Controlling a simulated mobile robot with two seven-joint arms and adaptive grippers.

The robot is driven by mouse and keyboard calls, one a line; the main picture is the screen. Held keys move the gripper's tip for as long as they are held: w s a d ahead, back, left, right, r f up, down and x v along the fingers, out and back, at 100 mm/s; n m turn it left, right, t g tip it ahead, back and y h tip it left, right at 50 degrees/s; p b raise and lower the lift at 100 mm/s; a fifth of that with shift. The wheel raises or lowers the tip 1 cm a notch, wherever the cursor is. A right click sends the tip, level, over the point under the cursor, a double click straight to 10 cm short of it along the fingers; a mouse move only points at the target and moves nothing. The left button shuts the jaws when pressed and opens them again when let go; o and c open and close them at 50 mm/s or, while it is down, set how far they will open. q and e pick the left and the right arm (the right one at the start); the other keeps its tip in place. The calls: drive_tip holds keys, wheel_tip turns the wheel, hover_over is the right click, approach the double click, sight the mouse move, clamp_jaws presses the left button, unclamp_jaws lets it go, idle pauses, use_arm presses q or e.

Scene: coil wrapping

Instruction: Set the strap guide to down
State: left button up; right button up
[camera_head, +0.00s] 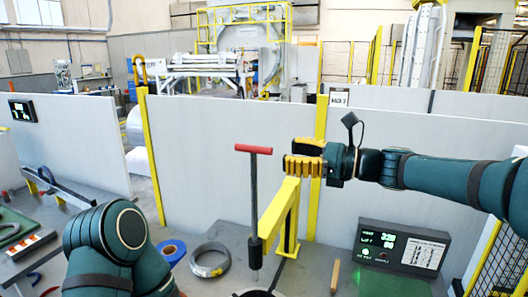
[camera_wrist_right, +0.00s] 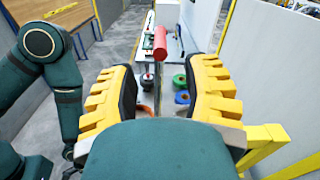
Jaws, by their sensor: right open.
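A dark upright rod with a red crossbar handle (camera_head: 253,150) stands above the bench, passing through a dark collar at the end of a yellow bracket (camera_head: 289,215); I take it to be the strap guide. Its handle is raised well above the bracket. In the right wrist view the red handle (camera_wrist_right: 160,42) shows ahead, between and beyond the fingers. My right gripper (camera_head: 303,156) is open and empty, right of the handle, apart from it, and near its height; its yellow pads also show in the right wrist view (camera_wrist_right: 158,95). My left gripper is not in view; only my left arm shows.
On the bench are a grey wire coil (camera_head: 210,261), a blue roll (camera_head: 172,250), a short wooden stick (camera_head: 335,276) and a display box (camera_head: 403,247). Light grey partition panels (camera_head: 222,150) and a yellow post (camera_head: 153,150) stand behind.

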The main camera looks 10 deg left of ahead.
sight(264, 151)
drive_tip(key=a, duration=0.3)
drive_tip(key=w+a, duration=0.1)
drive_tip(key=a, duration=0.2)
drive_tip(key=shift+w+a, duration=0.15)
drive_tip(key=shift+a, duration=0.25)
drive_tip(key=shift+c, duration=0.4)
clamp_jaws()
